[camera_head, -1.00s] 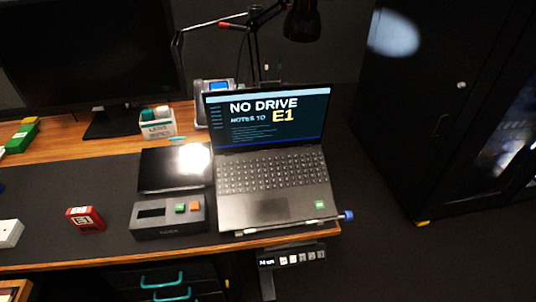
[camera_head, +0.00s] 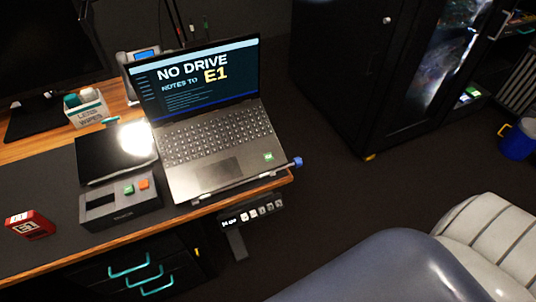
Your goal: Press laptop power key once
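The open laptop (camera_head: 180,180) stands on the desk near its right end, tilted in the picture. Its screen (camera_head: 201,80) is lit and reads "NO DRIVE" and "NOTES TO E1". Its dark keyboard (camera_head: 215,134) is uncovered, and the keys are too small to tell the power key apart. A green sticker (camera_head: 268,156) sits on the palm rest at the right. Neither of my grippers shows in the head view.
A black cabinet (camera_head: 340,80) stands beyond open floor (camera_head: 350,205) at the right.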

